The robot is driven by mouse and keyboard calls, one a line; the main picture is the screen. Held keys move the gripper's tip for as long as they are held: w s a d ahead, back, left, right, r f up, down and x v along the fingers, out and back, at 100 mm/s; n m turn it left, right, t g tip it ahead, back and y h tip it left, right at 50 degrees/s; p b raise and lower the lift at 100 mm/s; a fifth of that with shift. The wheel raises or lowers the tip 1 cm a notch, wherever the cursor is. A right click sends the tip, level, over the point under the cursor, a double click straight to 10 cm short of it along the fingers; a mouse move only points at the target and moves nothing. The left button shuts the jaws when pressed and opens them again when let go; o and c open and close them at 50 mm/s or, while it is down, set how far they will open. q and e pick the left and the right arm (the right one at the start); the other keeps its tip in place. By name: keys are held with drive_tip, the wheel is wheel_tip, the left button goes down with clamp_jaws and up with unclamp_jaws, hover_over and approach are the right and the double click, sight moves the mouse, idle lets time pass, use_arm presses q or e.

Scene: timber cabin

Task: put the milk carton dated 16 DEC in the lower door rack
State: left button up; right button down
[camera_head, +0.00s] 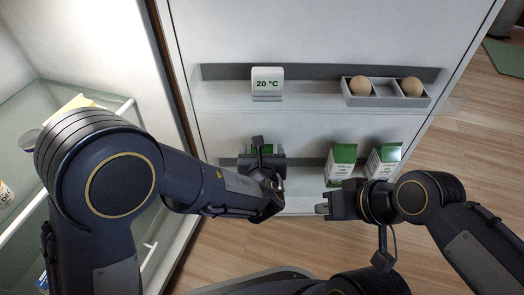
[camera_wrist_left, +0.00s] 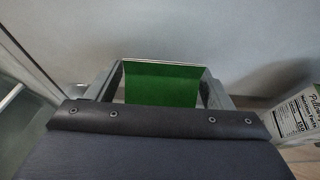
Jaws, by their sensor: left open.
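A green-topped carton (camera_head: 267,149) shows mostly hidden behind my left gripper (camera_head: 261,157), at the lower door rack (camera_head: 310,190). In the left wrist view, its green top (camera_wrist_left: 160,84) lies between the two fingers of my left gripper (camera_wrist_left: 161,82), which is open around it. I cannot see whether its base rests on the rack. Two more green-and-white cartons, one (camera_head: 341,164) left of the other (camera_head: 383,160), stand in that rack to the right. No date is readable. My right gripper (camera_head: 322,203) is in front of these cartons, apparently empty; its jaw opening is unclear.
The upper door rack (camera_head: 220,93) holds a 20 °C display (camera_head: 267,82) and a grey egg tray (camera_head: 391,100) with two eggs. At left are glass fridge shelves (camera_head: 60,125) with items on them. A neighbouring carton (camera_wrist_left: 297,116) stands right of my left gripper.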

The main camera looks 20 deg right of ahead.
use_arm(q)
drive_tip(key=p+v, duration=0.3)
drive_tip(key=v, duration=0.8)
drive_tip(key=a+r+n+g+y, duration=0.3)
drive_tip(key=a+n+g+y, duration=0.35)
drive_tip(key=a+n, duration=1.75)
drive_tip(key=s+a+n+g+h, duration=0.1)
drive_tip(key=s+a+n+g, duration=0.2)
drive_tip(key=s+a+n, duration=0.35)
drive_tip(key=s+a+r+n+t+h, duration=0.1)
drive_tip(key=s+n+h, duration=0.4)
drive_tip(key=n, duration=0.5)
drive_tip(key=shift+s+r+t+h, duration=0.35)
drive_tip(key=shift+s+r+t, duration=0.3)
drive_tip(key=shift+r, duration=0.3)
drive_tip(key=shift+s+n, duration=0.1)
drive_tip(key=shift+n, duration=0.15)
